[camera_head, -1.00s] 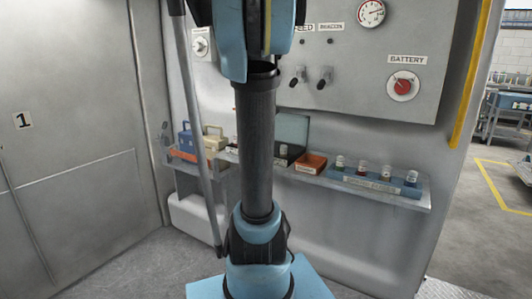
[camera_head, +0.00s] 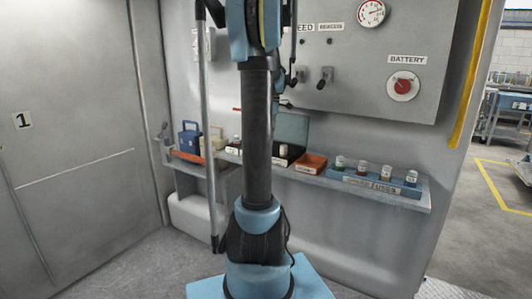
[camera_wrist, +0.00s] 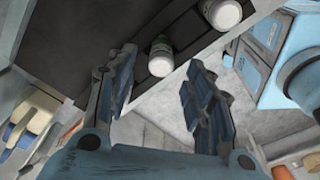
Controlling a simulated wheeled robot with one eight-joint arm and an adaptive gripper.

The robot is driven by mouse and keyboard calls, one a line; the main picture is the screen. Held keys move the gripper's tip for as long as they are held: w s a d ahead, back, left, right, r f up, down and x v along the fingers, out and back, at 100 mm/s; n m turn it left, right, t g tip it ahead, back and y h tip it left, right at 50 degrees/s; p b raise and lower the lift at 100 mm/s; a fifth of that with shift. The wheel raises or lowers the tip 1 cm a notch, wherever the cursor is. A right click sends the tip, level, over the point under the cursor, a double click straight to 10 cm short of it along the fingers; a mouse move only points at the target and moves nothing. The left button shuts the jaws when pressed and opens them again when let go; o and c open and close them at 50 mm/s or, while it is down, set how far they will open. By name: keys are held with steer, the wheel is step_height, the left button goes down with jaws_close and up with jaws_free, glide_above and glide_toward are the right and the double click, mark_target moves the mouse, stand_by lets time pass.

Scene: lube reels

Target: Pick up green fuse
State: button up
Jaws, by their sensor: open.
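In the wrist view a white-capped fuse with a green band (camera_wrist: 161,57) stands at the edge of a dark surface, just beyond my gripper (camera_wrist: 158,72). My gripper is open and empty, and the fuse lies ahead of the gap between its fingers, apart from them. A second white-capped fuse (camera_wrist: 223,12) is farther up, its band hard to read. In the head view a greenish fuse (camera_head: 340,163) stands at the left end of the blue fuse rack (camera_head: 357,181). My gripper is mostly hidden behind my arm there.
A shelf (camera_head: 425,207) runs along the wall. It holds a blue case (camera_head: 188,137), a cream case (camera_head: 215,138), an open-lidded dark case (camera_head: 291,130) and an orange tray (camera_head: 311,164). Other fuses stand in the rack. The battery panel (camera_head: 345,50) hangs above.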

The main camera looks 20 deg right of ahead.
steer(key=shift+w+a+f, duration=0.1)
steer(key=shift+f, duration=1.05)
steer(key=shift+a+f, duration=0.1)
steer(key=shift+f, duration=1.05)
steer(key=shift+c, duration=0.3)
steer(key=c, duration=1.1)
